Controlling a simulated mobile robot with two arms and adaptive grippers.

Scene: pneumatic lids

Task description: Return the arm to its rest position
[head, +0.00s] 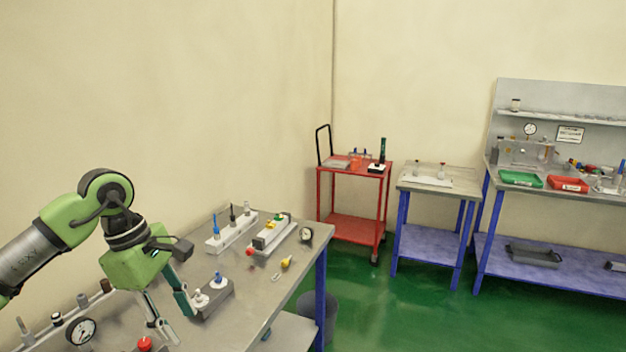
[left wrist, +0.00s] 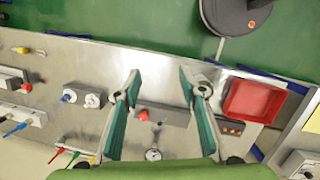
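My left arm (head: 32,255), green and grey, comes in from the left in the head view and reaches over the grey workbench (head: 275,318). Its left gripper (head: 182,327) points down at the front part of the bench, beside a grey block (head: 217,302) with white and blue fittings. In the left wrist view, the two teal-padded fingers of the left gripper (left wrist: 160,76) stand wide apart with nothing between them. A red knob (left wrist: 143,115) shows on the bench beyond that gap. My right gripper is in neither view.
A gauge (head: 81,330) and a red knob (head: 145,343) are near the gripper. A white block (head: 232,232) with coloured pegs stands farther back. A red trolley (head: 352,200) and blue-legged tables stand beyond the green floor. A red tray (left wrist: 252,100) is right in the wrist view.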

